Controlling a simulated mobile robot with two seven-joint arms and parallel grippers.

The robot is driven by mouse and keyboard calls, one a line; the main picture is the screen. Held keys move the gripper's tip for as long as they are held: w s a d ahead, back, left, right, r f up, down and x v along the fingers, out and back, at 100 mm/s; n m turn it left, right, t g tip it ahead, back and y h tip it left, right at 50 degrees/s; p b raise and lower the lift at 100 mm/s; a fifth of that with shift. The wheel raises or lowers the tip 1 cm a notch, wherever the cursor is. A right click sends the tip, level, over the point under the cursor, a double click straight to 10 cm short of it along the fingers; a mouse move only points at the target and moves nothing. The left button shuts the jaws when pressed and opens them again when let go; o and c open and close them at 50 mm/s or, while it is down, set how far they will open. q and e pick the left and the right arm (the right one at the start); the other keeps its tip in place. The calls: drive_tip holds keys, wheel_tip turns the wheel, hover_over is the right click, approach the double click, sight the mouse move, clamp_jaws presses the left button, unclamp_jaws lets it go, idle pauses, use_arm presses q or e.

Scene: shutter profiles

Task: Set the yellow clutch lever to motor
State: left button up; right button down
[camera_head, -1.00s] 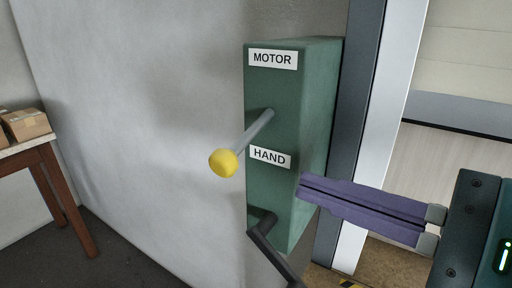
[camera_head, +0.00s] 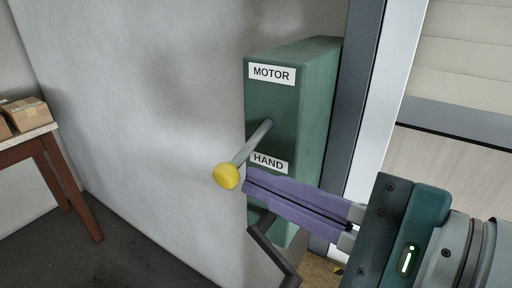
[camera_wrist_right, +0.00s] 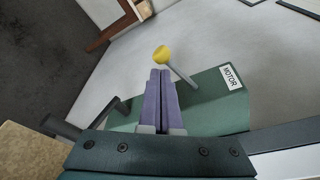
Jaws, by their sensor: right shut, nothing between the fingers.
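The clutch lever is a grey rod with a yellow knob (camera_head: 226,176) on a green box (camera_head: 312,110) on the wall. The rod slants down to the left, with the knob near the height of the HAND label (camera_head: 269,163). The MOTOR label (camera_head: 272,74) is higher on the box. My right gripper (camera_head: 248,181) is shut and empty, its purple fingertips just right of the knob and below the rod. In the right wrist view, the fingertips (camera_wrist_right: 160,72) are close to the yellow knob (camera_wrist_right: 161,54); I cannot tell whether they touch. My left gripper is not in view.
A dark crank handle (camera_head: 268,246) sticks out below the lever. A grey door frame (camera_head: 362,100) and slatted shutter (camera_head: 465,60) stand right of the box. A table (camera_head: 35,140) with cardboard boxes (camera_head: 26,113) is at far left.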

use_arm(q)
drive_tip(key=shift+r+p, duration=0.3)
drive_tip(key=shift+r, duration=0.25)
use_arm(e)
drive_tip(key=shift+r, duration=0.25)
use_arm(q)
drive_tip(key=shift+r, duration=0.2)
use_arm(e)
drive_tip(key=shift+s+r+m, duration=0.1)
drive_tip(key=shift+m, duration=0.2)
